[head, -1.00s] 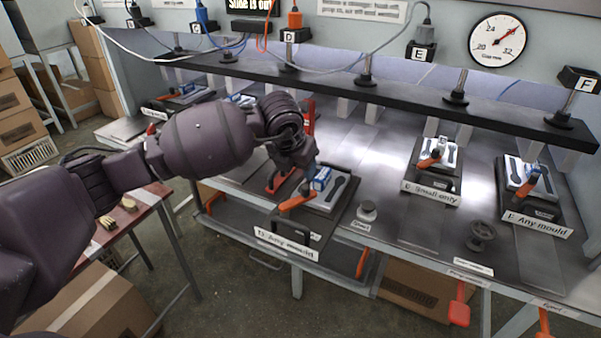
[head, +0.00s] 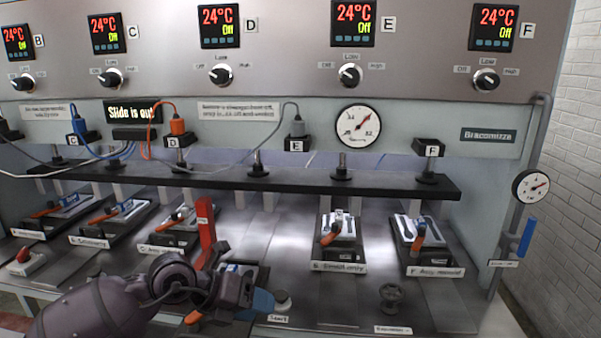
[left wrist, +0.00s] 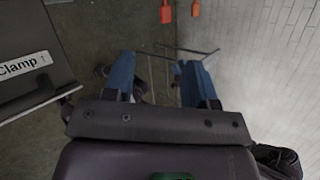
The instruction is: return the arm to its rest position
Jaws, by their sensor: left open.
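My left arm (head: 95,312) comes in from the lower left of the head view, low in front of the press bench. Its left gripper (head: 262,302) has blue fingers and is near the Start button (head: 282,300). In the left wrist view the two blue fingers of the gripper (left wrist: 158,80) stand well apart with nothing between them. A mould at the D station (head: 248,268) is partly hidden behind my gripper. My right arm and gripper are in neither view.
Moulds with orange handles stand along the bench, including the E mould (head: 338,228) and the F mould (head: 420,235). A black beam (head: 270,180) runs above them. A red upright lever (head: 206,232) stands close behind my arm.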

